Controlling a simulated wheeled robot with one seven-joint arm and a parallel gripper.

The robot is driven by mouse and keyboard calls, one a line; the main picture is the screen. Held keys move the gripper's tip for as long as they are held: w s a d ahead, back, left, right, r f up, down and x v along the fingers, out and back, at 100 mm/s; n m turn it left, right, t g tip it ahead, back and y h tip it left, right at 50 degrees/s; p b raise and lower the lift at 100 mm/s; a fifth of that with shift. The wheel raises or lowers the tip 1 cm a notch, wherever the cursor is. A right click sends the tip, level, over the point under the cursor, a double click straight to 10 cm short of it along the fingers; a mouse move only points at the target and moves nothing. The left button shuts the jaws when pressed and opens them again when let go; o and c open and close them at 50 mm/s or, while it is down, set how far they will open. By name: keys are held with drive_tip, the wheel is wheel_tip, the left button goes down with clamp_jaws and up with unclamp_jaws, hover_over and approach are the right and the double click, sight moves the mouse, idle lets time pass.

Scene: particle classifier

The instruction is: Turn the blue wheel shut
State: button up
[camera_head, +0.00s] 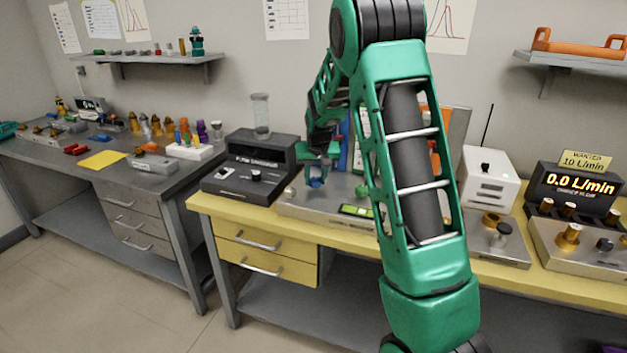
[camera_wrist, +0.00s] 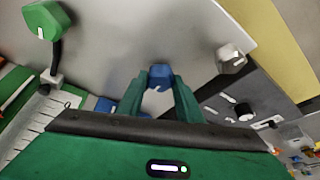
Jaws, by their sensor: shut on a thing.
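The blue wheel (camera_wrist: 158,77) is a small faceted knob with a white mark on its face. It sits between the two green fingertips of my gripper (camera_wrist: 160,86) in the wrist view, and the gripper is shut on it. In the head view the blue wheel (camera_head: 316,183) shows low under my gripper (camera_head: 317,172), above the grey metal panel (camera_head: 300,205). My arm hides much of the panel's right part. A green knob (camera_wrist: 47,20) and a light grey knob (camera_wrist: 231,58) stand on either side of the blue wheel in the wrist view.
A black instrument box (camera_head: 255,162) stands left of the panel on the yellow bench (camera_head: 240,213). A green level-like display (camera_head: 356,210) lies at the panel's front. To the right are a white box (camera_head: 488,175) and a flow meter reading 0.0 L/min (camera_head: 578,186).

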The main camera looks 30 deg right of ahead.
drive_tip(key=o, duration=1)
drive_tip(key=shift+o, duration=0.2)
drive_tip(key=shift+r, duration=0.1)
drive_tip(key=v, duration=1)
drive_tip(key=shift+r, duration=0.25)
drive_tip(key=shift+a, duration=0.1)
